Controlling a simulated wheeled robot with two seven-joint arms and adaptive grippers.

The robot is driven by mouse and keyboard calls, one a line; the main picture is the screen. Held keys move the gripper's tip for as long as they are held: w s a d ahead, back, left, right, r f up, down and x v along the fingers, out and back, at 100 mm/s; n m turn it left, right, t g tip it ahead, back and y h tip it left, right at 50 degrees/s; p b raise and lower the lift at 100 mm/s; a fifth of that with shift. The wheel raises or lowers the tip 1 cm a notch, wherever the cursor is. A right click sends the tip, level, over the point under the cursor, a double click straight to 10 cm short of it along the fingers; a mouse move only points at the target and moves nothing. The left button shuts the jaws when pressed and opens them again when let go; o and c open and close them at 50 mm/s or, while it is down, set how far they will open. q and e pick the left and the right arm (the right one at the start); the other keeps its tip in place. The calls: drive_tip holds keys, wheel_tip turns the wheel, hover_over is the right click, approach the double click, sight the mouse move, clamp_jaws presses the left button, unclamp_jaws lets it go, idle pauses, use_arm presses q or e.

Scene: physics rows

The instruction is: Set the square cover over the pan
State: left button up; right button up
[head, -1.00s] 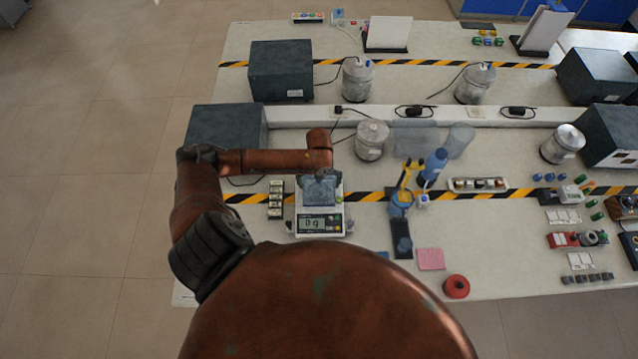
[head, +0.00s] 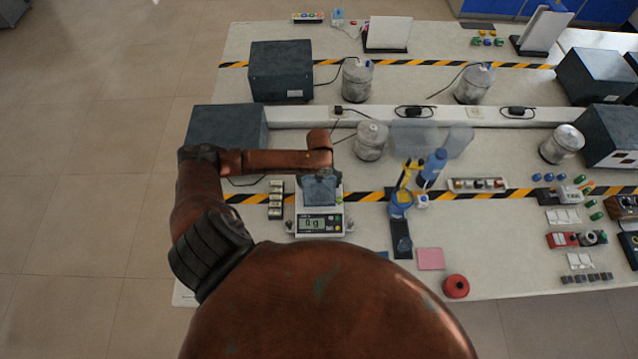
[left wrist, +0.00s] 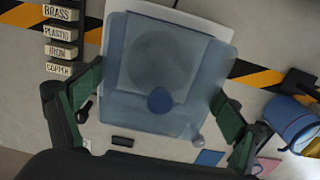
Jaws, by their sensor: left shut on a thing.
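The square cover (head: 320,192) is a translucent blue-grey box with a round blue knob. My left gripper (head: 321,174) is shut on it and holds it over the balance (head: 335,223), whose display reads 0 g. In the left wrist view the cover (left wrist: 190,112) lies between the two green-padded fingers of my left gripper (left wrist: 160,92). The round pan (left wrist: 162,60) shows dimly through the cover, toward its far side. I cannot tell whether the cover touches the balance or hangs just above it. My right gripper is not in view.
Labelled blocks (head: 276,200) stand close left of the balance. On the right are a blue-and-yellow item (head: 400,203), a blue bottle (head: 434,165), a pink pad (head: 430,259) and a red ring (head: 455,286). A dark box (head: 226,126) and a metal canister (head: 371,141) stand behind.

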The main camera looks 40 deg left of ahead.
use_arm(q)
drive_tip(key=shift+f, duration=0.4)
idle(0.7)
drive_tip(key=o, duration=1)
wheel_tip(320, 180, up, 5)
drive_tip(key=p, duration=0.5)
drive_tip(key=shift+r, duration=0.2)
drive_tip(key=shift+r+p, duration=1.05)
drive_tip(key=shift+r, duration=0.3)
drive_tip(key=shift+s, duration=0.1)
